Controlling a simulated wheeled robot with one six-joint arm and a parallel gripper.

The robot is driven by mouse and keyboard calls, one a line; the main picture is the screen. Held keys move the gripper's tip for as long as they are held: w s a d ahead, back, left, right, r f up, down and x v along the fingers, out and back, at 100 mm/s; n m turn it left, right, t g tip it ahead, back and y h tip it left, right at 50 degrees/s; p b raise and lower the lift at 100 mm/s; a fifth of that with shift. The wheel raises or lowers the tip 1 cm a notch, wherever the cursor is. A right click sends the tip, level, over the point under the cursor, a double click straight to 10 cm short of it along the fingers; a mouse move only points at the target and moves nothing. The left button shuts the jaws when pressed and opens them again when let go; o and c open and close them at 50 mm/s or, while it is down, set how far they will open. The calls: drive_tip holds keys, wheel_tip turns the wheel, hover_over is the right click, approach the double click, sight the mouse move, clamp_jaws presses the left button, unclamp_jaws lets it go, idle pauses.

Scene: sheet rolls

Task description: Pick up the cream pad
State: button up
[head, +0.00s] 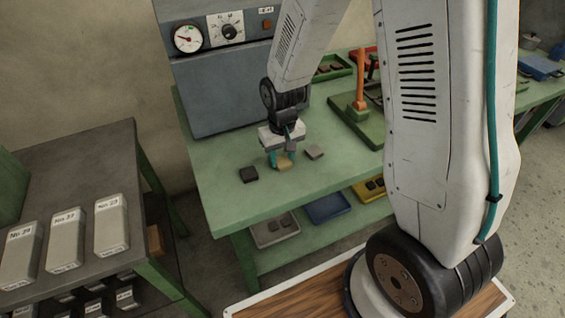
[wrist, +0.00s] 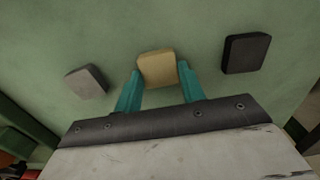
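The cream pad (wrist: 157,67) lies between the two teal fingers of my gripper (wrist: 160,82) in the wrist view. The fingertips stand at its left and right sides, very near it; I cannot tell whether they touch it. In the head view the cream pad (head: 285,168) shows at the fingertips of my gripper (head: 281,160), low over the green table (head: 215,185). The pad seems to rest on the table. The fingers are apart by about the pad's width.
A black pad (head: 248,174) and a grey pad (head: 314,151) lie on either side of the cream pad. A grey box with dials (head: 225,90) stands behind. An orange post (head: 361,80) stands on a green base to the right. The front table edge is near.

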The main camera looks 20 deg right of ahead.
drive_tip(key=c, duration=0.4)
drive_tip(key=shift+o, duration=0.2)
